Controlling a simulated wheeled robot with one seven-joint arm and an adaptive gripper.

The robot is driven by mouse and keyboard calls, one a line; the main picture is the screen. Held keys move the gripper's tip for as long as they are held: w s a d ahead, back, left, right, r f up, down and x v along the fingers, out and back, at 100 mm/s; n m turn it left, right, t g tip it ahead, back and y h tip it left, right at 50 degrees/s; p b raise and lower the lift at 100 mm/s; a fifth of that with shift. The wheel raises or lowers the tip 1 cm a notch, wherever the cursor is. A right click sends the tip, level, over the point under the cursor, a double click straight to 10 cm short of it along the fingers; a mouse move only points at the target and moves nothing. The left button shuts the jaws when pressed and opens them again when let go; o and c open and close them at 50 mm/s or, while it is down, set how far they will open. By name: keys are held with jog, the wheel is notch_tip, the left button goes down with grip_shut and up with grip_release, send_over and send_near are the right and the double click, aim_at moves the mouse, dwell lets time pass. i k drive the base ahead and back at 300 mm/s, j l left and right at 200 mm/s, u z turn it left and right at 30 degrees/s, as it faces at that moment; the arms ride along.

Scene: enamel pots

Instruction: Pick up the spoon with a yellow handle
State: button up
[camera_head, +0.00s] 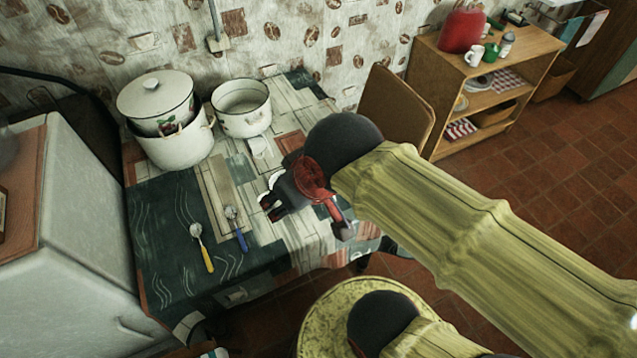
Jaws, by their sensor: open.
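The spoon with a yellow handle (202,247) lies on the patterned tablecloth of the table (172,215), near its left front part. Its bowl points to the back and its yellow handle to the front. A second spoon with a blue handle (236,228) lies just to its right. My gripper (268,206) is open above the table, to the right of both spoons and apart from them. My arm comes in from the right and hides part of the table's right side.
A large lidded enamel pot (178,146) and a smaller open pot (241,109) stand at the back of the table. A white cabinet (85,220) borders the left side. A chair (397,105) and a wooden shelf (490,85) stand to the right. The cloth around the spoons is mostly clear.

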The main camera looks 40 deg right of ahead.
aim_at(202, 247)
jog(key=z, duration=1.3)
jog(key=u, duration=0.4)
jog(key=i+j+u, duration=0.1)
jog(key=u, duration=0.75)
jog(key=i+u, duration=0.1)
jog(key=u, duration=0.35)
jog(key=i+u, duration=0.1)
jog(key=u, duration=0.3)
